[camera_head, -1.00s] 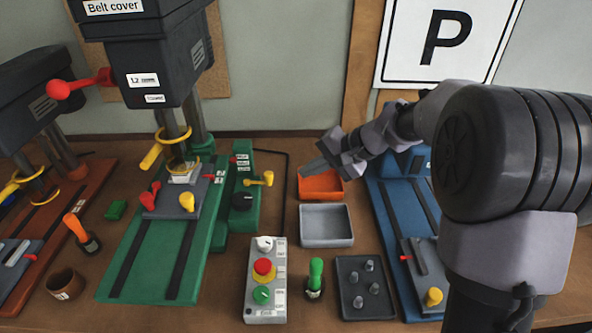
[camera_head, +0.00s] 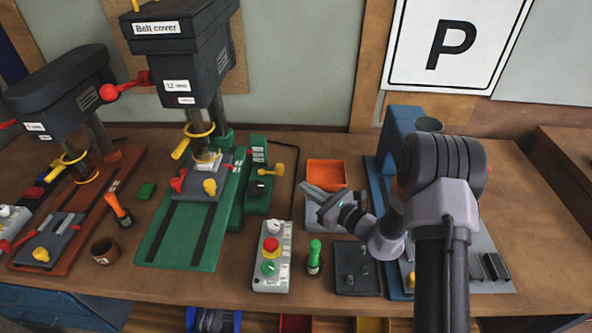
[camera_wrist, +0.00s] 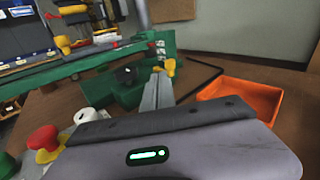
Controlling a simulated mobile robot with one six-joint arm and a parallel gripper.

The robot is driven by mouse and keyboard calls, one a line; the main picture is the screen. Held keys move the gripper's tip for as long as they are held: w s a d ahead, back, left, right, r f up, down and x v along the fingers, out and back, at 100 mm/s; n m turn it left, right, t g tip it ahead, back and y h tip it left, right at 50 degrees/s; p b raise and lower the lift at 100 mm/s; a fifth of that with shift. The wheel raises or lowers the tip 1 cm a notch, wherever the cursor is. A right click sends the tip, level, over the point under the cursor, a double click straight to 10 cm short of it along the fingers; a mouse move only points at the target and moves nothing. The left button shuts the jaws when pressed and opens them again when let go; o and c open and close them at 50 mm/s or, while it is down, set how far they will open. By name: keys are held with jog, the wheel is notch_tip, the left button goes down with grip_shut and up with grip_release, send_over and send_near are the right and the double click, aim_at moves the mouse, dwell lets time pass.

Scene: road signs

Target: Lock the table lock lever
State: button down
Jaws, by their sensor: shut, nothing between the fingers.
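The green drill press (camera_head: 182,235) stands left of centre. A small yellow lever (camera_head: 265,170) sits on the green side block beside its column; it also shows in the wrist view (camera_wrist: 170,67), just beyond my fingertips. I cannot read the labels near it, so I cannot tell for sure that it is the table lock lever. A yellow ring with a handle (camera_head: 182,147) is on the press column.
An orange tray (camera_head: 326,173) lies right of the lever. A control box (camera_head: 271,262) with red and green buttons, a green-handled tool (camera_head: 314,258) and a dark peg plate (camera_head: 350,283) are in front. A red press (camera_head: 70,215) is left, a blue machine (camera_head: 398,130) right.

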aim_at(283, 169)
jog(key=shift+d+f+m+t+h, duration=0.5)
jog(key=shift+d+f+m+t, duration=0.1)
jog(key=shift+m, duration=0.2)
jog(key=shift+w+f, duration=0.15)
jog(key=b+x, duration=0.1)
jog(key=x, duration=0.9)
jog(key=shift+b, duration=0.4)
jog(key=shift+w, duration=0.1)
